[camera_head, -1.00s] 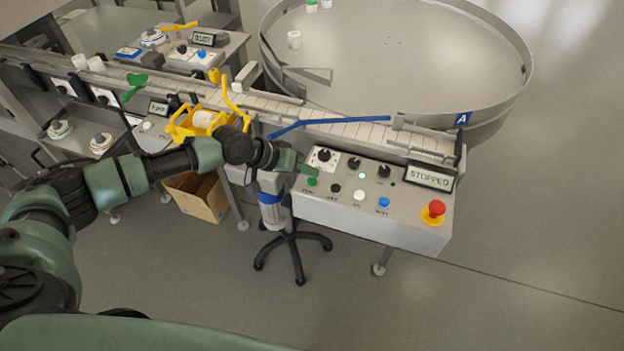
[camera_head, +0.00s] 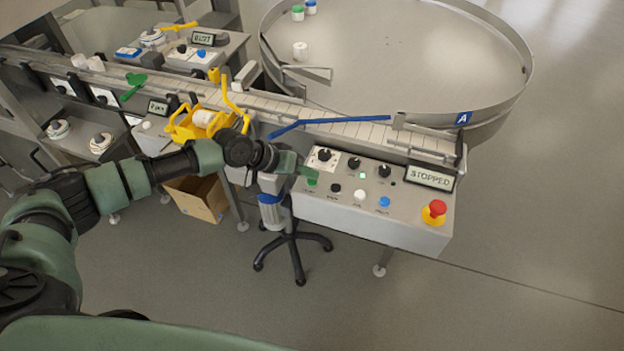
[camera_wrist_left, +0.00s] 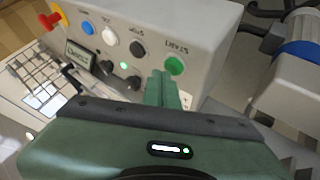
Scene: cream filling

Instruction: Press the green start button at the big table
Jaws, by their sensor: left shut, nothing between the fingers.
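The green start button (camera_head: 311,182) is at the left end of the front row on the grey control panel (camera_head: 410,225). In the left wrist view the green button (camera_wrist_left: 175,66) shows with the "START" label beside it. My left gripper (camera_head: 312,172) is shut and empty, its green fingertips right by the button in the head view. In the left wrist view the fingertips (camera_wrist_left: 162,76) appear just beside the button's edge. I cannot tell whether they touch it. My right gripper is not in view.
Black, white and blue buttons and a red emergency stop (camera_head: 436,208) lie along the panel. Its display (camera_head: 430,178) reads "STOPPED". The large round table (camera_head: 400,50) and conveyor (camera_head: 345,130) stand behind. A stool (camera_head: 290,240) is below my left gripper.

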